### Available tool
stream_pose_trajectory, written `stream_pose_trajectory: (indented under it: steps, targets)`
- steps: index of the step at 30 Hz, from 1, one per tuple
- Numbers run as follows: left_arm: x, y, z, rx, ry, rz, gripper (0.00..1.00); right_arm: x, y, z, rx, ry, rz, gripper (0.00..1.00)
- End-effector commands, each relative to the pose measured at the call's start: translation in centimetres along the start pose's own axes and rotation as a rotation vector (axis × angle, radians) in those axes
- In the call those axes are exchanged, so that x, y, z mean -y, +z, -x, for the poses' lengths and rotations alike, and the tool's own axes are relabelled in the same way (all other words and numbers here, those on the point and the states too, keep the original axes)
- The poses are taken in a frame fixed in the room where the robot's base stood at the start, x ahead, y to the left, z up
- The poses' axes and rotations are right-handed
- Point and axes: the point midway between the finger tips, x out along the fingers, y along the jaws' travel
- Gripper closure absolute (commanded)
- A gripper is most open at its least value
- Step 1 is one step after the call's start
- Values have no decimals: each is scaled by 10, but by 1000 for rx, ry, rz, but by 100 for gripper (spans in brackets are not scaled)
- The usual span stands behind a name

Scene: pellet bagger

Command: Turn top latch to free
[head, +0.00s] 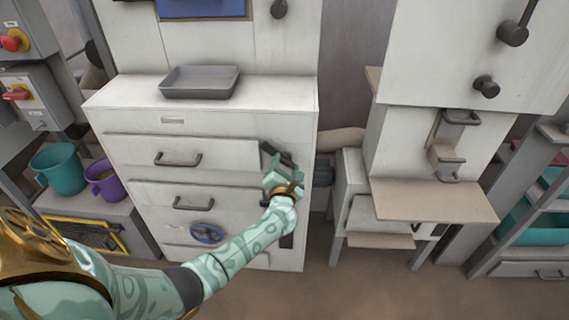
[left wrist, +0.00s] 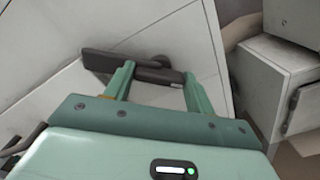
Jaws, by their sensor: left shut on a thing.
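The top latch (head: 269,149) is a dark bar at the upper right of the white cabinet front, beside the upper drawer. In the left wrist view the latch (left wrist: 105,62) lies slightly tilted across the white panel, with a round pivot behind it. My left gripper (head: 279,167) is at the latch, and its fingers partly hide it in the head view. In the left wrist view my left gripper (left wrist: 157,76) has its two green fingers shut on the bar. My right gripper is not in view.
A grey tray (head: 200,82) sits on top. A beige shelf (head: 435,201) juts out at right.

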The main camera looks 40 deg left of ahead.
Motion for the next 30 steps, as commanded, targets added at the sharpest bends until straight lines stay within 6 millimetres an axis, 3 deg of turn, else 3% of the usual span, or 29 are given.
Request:
stream_pose_trajectory:
  steps: [18, 30]
  targets:
    - [1, 0, 1, -1, -4, -573, 68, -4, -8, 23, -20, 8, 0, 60]
    - [2, -1, 1, 0, -4, -818, 68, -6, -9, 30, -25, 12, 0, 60]
